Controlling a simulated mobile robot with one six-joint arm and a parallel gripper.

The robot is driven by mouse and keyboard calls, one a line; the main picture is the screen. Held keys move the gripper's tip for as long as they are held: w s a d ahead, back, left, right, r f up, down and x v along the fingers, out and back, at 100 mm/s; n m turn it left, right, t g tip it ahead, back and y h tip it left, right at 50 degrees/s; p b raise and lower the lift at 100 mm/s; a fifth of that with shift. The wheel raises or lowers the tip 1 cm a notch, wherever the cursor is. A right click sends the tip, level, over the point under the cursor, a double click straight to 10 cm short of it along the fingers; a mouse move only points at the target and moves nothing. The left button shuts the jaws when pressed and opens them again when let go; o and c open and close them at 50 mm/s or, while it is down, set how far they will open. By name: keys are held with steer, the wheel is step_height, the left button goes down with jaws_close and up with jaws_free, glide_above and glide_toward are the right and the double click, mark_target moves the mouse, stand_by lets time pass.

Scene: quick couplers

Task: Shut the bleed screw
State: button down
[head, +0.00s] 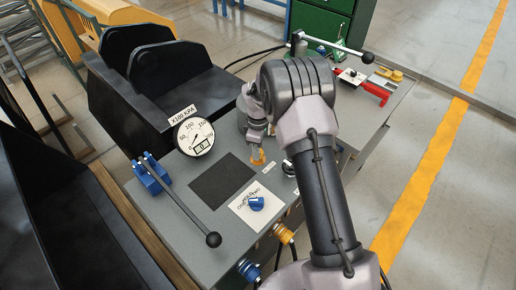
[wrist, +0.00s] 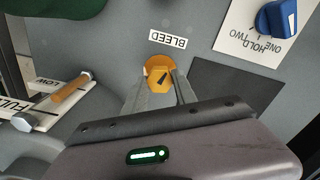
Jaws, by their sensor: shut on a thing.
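The bleed screw is a small orange-yellow knob with a dark pointer mark. In the wrist view the bleed screw (wrist: 159,77) sits between my fingertips, beside the upside-down BLEED label (wrist: 167,39). My gripper (wrist: 160,88) is shut on it. In the head view the bleed screw (head: 258,157) shows just under my gripper (head: 257,150) on the grey bench top. The lower part of the screw is hidden by the fingers.
A blue selector knob (head: 256,203) on a white plate and a black mat (head: 222,181) lie nearby. A gauge (head: 194,136) stands behind left. Long levers with black ball ends (head: 213,239) rise at left and back. A red-handled tool (head: 374,91) lies back right.

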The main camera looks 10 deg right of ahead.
steer(key=m, duration=0.4)
steer(key=shift+m, duration=0.3)
steer(key=m, duration=0.3)
steer(key=shift+m, duration=0.4)
steer(key=m+b, duration=0.1)
steer(key=m, duration=0.7)
steer(key=shift+b, duration=0.3)
steer(key=m+b, duration=0.1)
steer(key=m, duration=0.3)
steer(key=shift+m, duration=0.3)
steer(key=m+b, duration=0.1)
steer(key=m, duration=0.2)
steer(key=shift+m, duration=0.3)
steer(key=m+b, duration=0.1)
steer(key=m, duration=0.3)
steer(key=shift+m+b, duration=0.5)
steer(key=shift+m, duration=1.3)
